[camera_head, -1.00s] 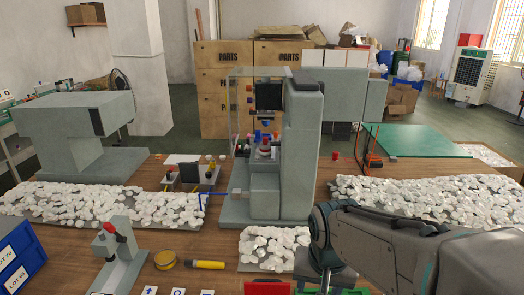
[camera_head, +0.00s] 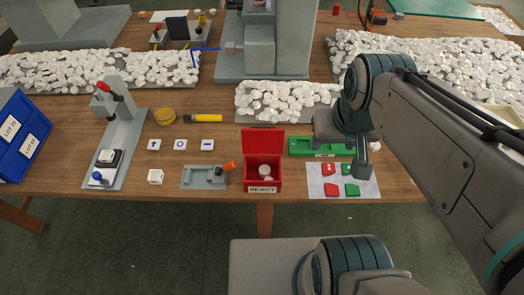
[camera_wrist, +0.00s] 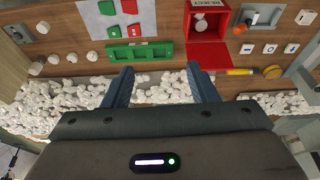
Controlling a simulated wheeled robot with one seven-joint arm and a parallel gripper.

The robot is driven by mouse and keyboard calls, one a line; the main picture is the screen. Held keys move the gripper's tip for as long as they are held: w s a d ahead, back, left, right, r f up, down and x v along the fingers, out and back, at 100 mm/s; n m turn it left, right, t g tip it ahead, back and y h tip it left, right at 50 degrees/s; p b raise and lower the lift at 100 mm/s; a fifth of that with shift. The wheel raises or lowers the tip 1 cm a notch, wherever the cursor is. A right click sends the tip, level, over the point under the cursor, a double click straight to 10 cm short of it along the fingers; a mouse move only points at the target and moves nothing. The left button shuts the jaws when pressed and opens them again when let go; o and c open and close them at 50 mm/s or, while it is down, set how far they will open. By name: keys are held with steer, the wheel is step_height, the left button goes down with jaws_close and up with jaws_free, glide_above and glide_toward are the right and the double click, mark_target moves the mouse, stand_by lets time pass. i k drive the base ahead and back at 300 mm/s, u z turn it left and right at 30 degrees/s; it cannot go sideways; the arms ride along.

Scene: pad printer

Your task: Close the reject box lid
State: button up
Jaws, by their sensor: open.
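The red reject box (camera_head: 277,182) stands near the front edge of the table, with a REJECT label on its front. Its red lid (camera_head: 262,141) is open, standing up at the back edge. A pale round piece lies inside. In the wrist view the box (camera_wrist: 226,26) and the lid (camera_wrist: 209,57) appear upside down, right of centre. My gripper (camera_head: 362,165) is to the right of the box, above the green tray and print sheet, apart from the lid. In the wrist view my gripper (camera_wrist: 160,72) shows two spread fingers with nothing between them.
A green tray (camera_head: 300,146) and a white sheet (camera_head: 316,190) with red and green pieces lie right of the box. A small grey fixture (camera_head: 195,177) with an orange handle is close on its left. White pieces (camera_head: 285,100) are heaped behind the lid.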

mark_target(255, 140)
steer(key=k, duration=1.05)
steer(key=u, duration=0.85)
steer(key=i, duration=0.85)
steer(key=z, duration=0.45)
steer(key=i, duration=0.65)
steer(key=z, duration=0.45)
